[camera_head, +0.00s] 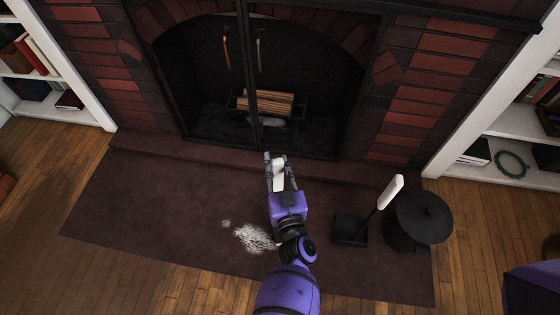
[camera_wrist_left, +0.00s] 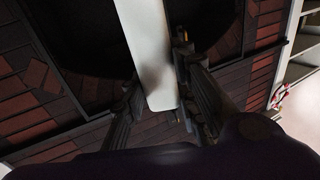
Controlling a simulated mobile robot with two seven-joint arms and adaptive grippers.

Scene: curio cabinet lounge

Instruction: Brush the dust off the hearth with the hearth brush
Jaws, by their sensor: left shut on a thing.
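My left gripper (camera_head: 279,175) is over the hearth (camera_head: 150,195), in front of the fireplace doors. It is shut on a white handle, which I take to be the hearth brush (camera_head: 278,172). In the left wrist view the long white handle (camera_wrist_left: 148,50) stands between the two fingers (camera_wrist_left: 158,110). The bristle end cannot be made out in either view. A patch of pale dust (camera_head: 255,238) lies on the hearth, to the lower left of the gripper, with a small fleck beside it. My right gripper is not in view.
A black dustpan (camera_head: 350,231) with a white upright handle stands right of my left arm. A black lidded bucket (camera_head: 420,218) stands beside it. Fireplace doors (camera_head: 247,70) rise behind, with logs (camera_head: 268,101) inside. The hearth's left side is clear.

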